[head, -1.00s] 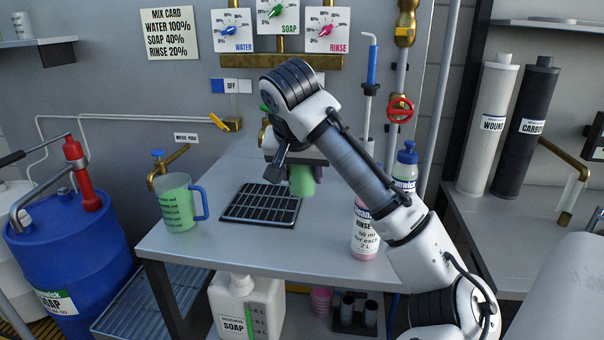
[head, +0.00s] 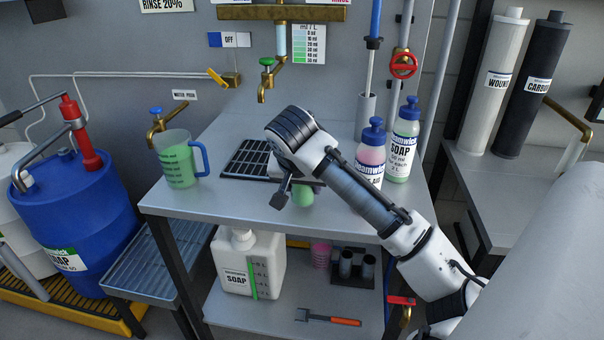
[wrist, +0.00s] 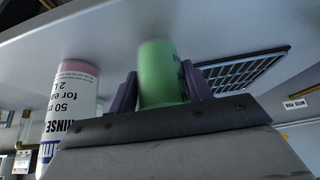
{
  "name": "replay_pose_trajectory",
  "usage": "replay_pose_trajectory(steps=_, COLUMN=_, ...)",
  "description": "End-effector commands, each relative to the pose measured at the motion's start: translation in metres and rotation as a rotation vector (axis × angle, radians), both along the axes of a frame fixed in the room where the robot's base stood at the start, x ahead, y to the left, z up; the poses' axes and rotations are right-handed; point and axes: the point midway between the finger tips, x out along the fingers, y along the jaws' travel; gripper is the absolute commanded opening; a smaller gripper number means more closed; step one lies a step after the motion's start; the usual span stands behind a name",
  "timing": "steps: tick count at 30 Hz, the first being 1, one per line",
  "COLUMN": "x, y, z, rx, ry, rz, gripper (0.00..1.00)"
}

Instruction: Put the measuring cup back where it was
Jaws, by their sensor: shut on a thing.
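A small green measuring cup (head: 303,196) with dark marks on its side is between the fingers of my gripper (wrist: 160,88). My gripper is shut on it; the cup also shows in the wrist view (wrist: 158,70). In the head view, the cup appears over the front part of the grey worktop (head: 225,200), mostly hidden by my gripper. I cannot tell whether it touches the worktop. On the lower shelf (head: 275,312) stand pink cups (head: 320,254) and a dark holder (head: 352,272) with dark cups.
A jug (head: 178,165) of green liquid stands left of a black drain grid (head: 245,160). A rinse bottle (head: 371,155) and a soap bottle (head: 403,145) stand to the right. Below are a white soap canister (head: 240,265) and an orange-handled tool (head: 330,319).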

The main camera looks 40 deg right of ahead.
Motion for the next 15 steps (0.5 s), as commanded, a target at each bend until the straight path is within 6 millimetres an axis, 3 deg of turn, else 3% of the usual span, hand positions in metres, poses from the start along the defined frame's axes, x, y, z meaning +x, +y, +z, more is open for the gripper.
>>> replay_pose_trajectory(steps=4, x=0.000, y=0.000, z=-0.014, rx=-0.001, ry=-0.001, rz=0.000, gripper=0.17)
replay_pose_trajectory(steps=15, x=0.000, y=0.000, z=-0.018, rx=0.000, ry=-0.001, rz=0.000, gripper=0.17)
